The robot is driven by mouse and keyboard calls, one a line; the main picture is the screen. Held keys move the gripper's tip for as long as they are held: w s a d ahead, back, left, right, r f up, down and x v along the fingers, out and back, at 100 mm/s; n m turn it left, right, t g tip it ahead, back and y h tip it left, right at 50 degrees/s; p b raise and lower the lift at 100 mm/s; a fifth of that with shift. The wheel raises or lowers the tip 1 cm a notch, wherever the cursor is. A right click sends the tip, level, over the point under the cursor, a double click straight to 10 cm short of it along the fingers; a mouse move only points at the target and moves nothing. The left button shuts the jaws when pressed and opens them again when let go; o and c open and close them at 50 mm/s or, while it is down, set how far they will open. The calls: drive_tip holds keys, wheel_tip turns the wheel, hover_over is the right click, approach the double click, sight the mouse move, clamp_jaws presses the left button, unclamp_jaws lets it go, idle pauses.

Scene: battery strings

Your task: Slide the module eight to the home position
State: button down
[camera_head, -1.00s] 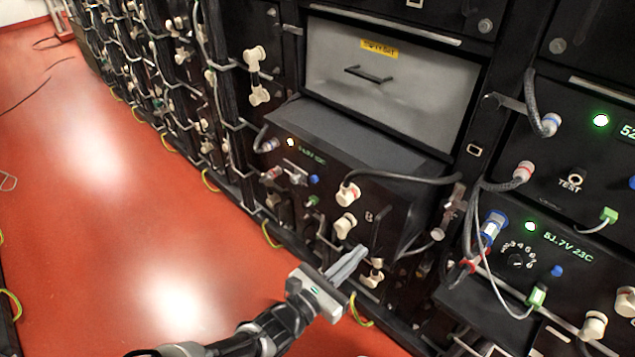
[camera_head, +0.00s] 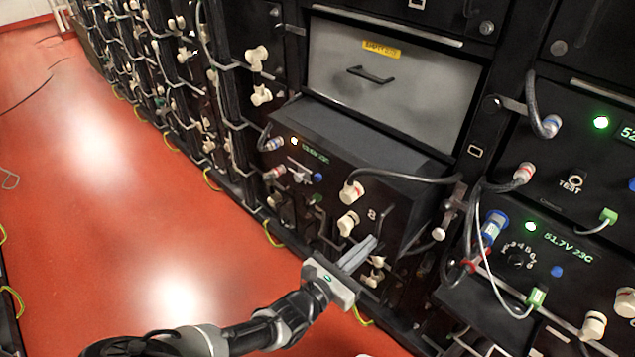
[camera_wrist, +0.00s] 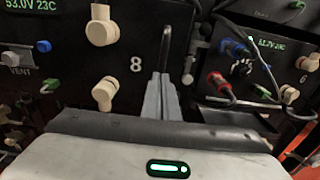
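Module eight (camera_head: 315,193) is a black box with white knobs, a green display and an "8" on its front. It sticks out of the rack below a grey drawer panel. Its front also shows in the wrist view (camera_wrist: 135,88), with a thin vertical handle (camera_wrist: 166,48) right of the "8". My gripper (camera_head: 372,243) is at the lower right of the module's front. In the wrist view its two grey fingers (camera_wrist: 164,82) are close together at the handle, which runs down between them. The handle's lower part is hidden by the fingers.
A grey cable (camera_head: 415,178) runs from module eight's upper knob toward the right post. A neighbouring module (camera_head: 520,262) with cables and coloured plugs stands to the right. More rack columns with pipes (camera_head: 225,110) line the left.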

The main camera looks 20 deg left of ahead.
drive_tip(key=shift+p+x, duration=0.9)
drive_tip(key=shift+x, duration=6.7)
drive_tip(key=shift+p+v, duration=1)
drive_tip(key=shift+v, duration=3.15)
drive_tip(key=s+d+r+m+g+h+p, duration=0.15)
drive_tip(key=s+d+r+m+g, duration=0.25)
drive_tip(key=d+r+m+g, duration=0.4)
drive_tip(key=s+d+r+m+g+p, duration=0.35)
drive_tip(key=d+r+m+g, duration=0.3)
drive_tip(key=r+m, duration=0.35)
drive_tip(key=s+d+r+m+t+y+p, duration=0.1)
drive_tip(key=s+r+m+y, duration=0.3)
drive_tip(key=r, duration=0.9)
drive_tip(key=s+d+r+m+t+y+p, duration=0.2)
drive_tip(key=s+d+r+m+y+p, duration=0.2)
drive_tip(key=s+r+m, duration=0.5)
wheel_tip(320, 180, up, 4)
drive_tip(key=shift+s+m, duration=0.3)
drive_tip(key=shift+s, duration=0.05)
drive_tip(key=shift+d+t, duration=0.15)
drive_tip(key=shift+t, duration=0.1)
